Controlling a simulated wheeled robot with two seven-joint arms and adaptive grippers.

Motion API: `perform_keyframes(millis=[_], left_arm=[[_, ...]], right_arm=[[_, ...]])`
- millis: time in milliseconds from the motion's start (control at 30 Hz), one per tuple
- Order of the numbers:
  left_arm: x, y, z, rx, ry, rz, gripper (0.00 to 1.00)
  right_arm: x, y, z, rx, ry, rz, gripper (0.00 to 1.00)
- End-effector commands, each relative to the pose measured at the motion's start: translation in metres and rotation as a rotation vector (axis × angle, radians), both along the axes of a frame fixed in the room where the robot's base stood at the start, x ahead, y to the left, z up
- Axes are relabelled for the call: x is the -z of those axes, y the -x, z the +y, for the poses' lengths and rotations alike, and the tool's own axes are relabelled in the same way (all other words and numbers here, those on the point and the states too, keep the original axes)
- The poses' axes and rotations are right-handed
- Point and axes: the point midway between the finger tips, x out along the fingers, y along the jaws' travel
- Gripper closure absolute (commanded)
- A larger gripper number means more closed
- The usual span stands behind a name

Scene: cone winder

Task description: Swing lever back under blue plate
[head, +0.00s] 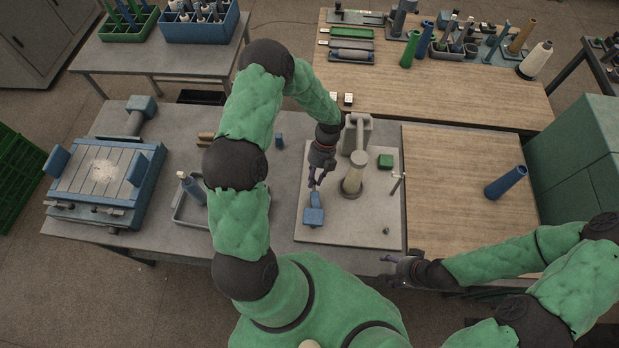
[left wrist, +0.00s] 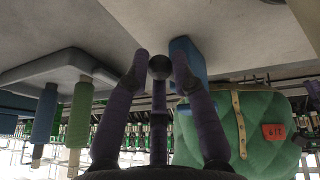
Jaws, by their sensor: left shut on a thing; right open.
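A blue plate (head: 314,216) sits near the front left of the light grey base board (head: 370,225). It also shows beside the right finger in the left wrist view (left wrist: 189,62). My left gripper (head: 315,186) reaches down just behind the blue plate. In the left wrist view its fingers (left wrist: 160,75) are closed around a dark round knob (left wrist: 160,66), which looks like the lever's end. The rest of the lever is mostly hidden. My right gripper (head: 392,264) is open and empty at the table's front edge, apart from the board.
A tray (head: 184,212) with a bottle lies left.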

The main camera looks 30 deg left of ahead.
Motion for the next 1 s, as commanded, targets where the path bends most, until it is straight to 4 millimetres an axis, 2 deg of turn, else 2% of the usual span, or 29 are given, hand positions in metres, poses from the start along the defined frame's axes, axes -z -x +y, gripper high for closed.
perform_keyframes(millis=[400,967,1000], left_arm=[[0.000,-0.006,-0.013,0.200,0.001,0.002,1.00],[0.000,-0.007,-0.015,0.231,0.001,0.003,1.00],[0.000,-0.007,-0.015,0.231,0.002,0.003,0.69]], right_arm=[[-0.002,0.000,0.000,0.000,0.000,0.000,0.30],[-0.002,0.000,0.000,0.000,0.000,0.000,0.30],[-0.002,0.000,0.000,0.000,0.000,0.000,0.30]])
